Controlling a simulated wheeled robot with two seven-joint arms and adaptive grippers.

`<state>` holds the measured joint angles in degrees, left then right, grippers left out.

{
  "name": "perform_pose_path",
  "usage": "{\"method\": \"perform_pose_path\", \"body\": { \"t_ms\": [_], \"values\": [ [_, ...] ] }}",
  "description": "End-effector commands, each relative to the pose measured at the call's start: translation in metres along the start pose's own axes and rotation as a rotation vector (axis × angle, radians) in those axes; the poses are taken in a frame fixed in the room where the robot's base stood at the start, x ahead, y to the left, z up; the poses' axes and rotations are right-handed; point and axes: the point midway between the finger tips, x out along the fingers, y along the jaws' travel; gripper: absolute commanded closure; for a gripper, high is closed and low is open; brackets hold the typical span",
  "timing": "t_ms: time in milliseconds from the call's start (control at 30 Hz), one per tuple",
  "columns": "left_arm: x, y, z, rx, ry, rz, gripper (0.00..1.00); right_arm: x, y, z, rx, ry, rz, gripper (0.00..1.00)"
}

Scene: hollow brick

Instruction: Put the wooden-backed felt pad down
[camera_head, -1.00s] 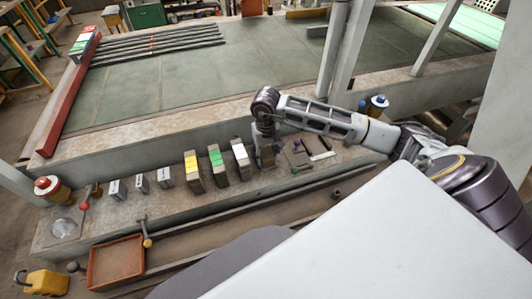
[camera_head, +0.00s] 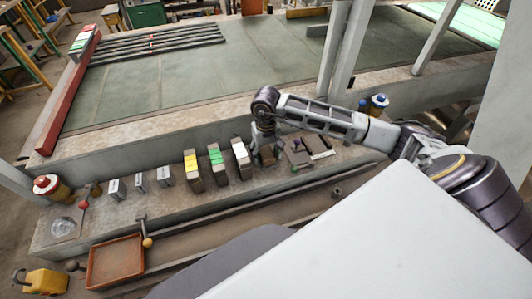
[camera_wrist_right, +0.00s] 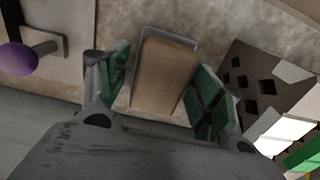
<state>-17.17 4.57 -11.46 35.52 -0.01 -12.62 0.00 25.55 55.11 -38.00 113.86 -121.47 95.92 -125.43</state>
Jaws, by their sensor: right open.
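The wooden-backed felt pad (camera_wrist_right: 165,72) shows its tan wooden back in the right wrist view. It sits in a shallow grey holder (camera_wrist_right: 137,47) on the concrete ledge, and its felt face is hidden. My right gripper (camera_wrist_right: 158,88) is open, with one green-padded finger on each side of the pad. In the head view my right gripper (camera_head: 266,146) points down at the ledge, just right of the white-marked brick, and largely hides the pad. My left gripper is not in view.
Hollow bricks with yellow (camera_head: 192,168), green (camera_head: 217,164) and white (camera_head: 241,158) marks stand left of my gripper. A plate with a purple knob (camera_wrist_right: 16,58) lies on its other side. An orange tray (camera_head: 116,262) and a red-capped container (camera_head: 48,187) are at the left.

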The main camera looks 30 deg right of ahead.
Motion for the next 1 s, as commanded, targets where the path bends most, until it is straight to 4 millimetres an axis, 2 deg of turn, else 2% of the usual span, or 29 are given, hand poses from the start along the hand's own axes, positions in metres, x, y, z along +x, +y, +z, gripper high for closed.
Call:
{"method": "perform_pose_path", "body": {
  "t_ms": [200, 333, 1000],
  "values": [
    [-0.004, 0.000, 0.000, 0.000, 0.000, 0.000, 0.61, -0.003, 0.000, 0.000, 0.000, 0.000, 0.000, 0.34],
    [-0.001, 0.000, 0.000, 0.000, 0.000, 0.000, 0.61, -0.013, 0.000, -0.001, -0.001, 0.004, 0.000, 0.34],
    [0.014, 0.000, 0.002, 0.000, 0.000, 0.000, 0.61, -0.086, 0.000, -0.001, 0.000, 0.003, -0.001, 0.34]
  ]
}}
